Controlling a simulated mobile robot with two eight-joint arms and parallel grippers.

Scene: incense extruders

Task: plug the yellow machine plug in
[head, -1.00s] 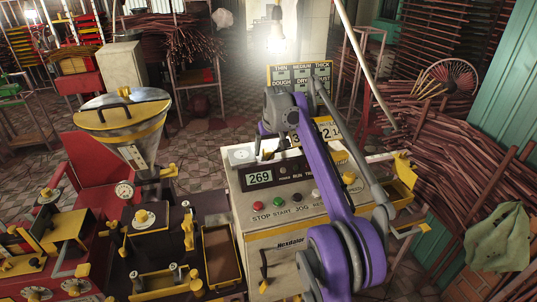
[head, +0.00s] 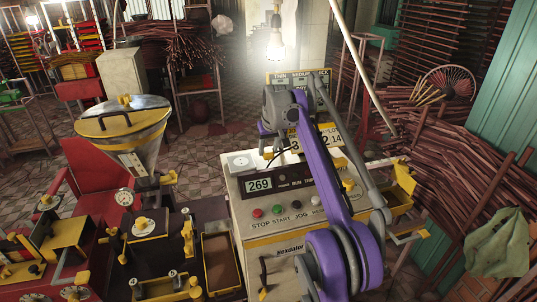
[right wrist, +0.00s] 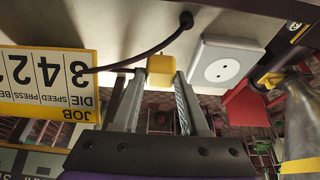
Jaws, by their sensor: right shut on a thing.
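The yellow plug (right wrist: 160,72) is between the fingertips of my right gripper (right wrist: 158,85), which is shut on it. In the head view the plug (head: 267,152) shows as a small yellow block above the back of the machine's top, partly hidden by my arm. The white socket (right wrist: 222,68) with two holes lies beside the plug in the right wrist view, to its right and apart from it. In the head view this socket (head: 241,162) sits on the top left of the control machine. My left gripper is not in view.
A dark cable (right wrist: 140,55) runs from the machine's top behind the plug. A yellow and white job card (right wrist: 45,80) stands close beside my gripper. The control machine (head: 285,205) has a display and coloured buttons. A metal hopper (head: 125,130) stands to the left.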

